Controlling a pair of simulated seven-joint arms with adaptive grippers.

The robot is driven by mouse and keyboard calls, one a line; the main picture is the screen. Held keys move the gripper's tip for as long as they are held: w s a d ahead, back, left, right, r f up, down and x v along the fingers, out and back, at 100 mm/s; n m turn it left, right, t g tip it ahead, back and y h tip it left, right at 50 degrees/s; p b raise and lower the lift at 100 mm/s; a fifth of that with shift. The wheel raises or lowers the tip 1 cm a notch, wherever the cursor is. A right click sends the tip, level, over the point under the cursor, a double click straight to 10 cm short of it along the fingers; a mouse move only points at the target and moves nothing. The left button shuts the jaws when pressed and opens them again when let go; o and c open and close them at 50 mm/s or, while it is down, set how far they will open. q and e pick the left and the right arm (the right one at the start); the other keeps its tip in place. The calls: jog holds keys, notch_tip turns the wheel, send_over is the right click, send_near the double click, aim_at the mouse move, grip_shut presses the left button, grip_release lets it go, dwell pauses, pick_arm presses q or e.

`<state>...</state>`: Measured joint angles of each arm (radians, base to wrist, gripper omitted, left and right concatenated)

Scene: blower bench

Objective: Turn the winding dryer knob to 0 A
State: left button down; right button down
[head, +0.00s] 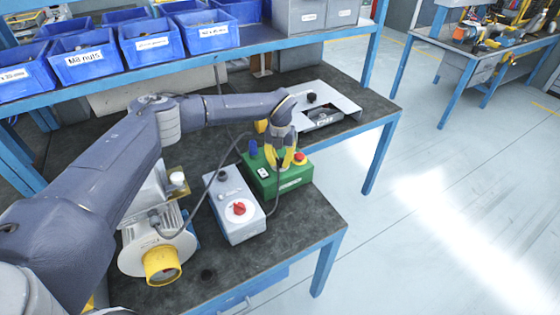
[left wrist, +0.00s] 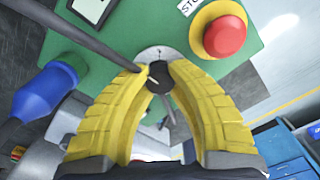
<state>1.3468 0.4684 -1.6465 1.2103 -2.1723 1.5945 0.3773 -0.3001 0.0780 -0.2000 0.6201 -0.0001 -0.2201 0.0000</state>
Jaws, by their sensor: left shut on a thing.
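A green box (head: 265,181) stands on the bench, with a red stop button (head: 299,158) on a yellow base and a small display on its top. In the left wrist view its black knob (left wrist: 158,79) sits on a round pale dial plate (left wrist: 152,54) whose markings are too small to read. My left gripper (head: 287,162) points down at the green box, its yellow fingers shut on the black knob. The gripper hides the knob in the head view. My right gripper is not in view.
A grey box with a red rotary switch (head: 239,208) stands left of the green box. A blower with a yellow outlet (head: 162,266) is further left. A dark cable runs close by the fingers. Blue bins (head: 152,41) fill the shelf behind.

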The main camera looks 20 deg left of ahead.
pick_arm(q)
jog(key=n, duration=1.2)
jog(key=shift+n, duration=0.4)
jog(key=n, duration=1.3)
jog(key=shift+n, duration=0.3)
jog(key=c, duration=1.1)
grip_release()
jog(key=shift+r, duration=0.1)
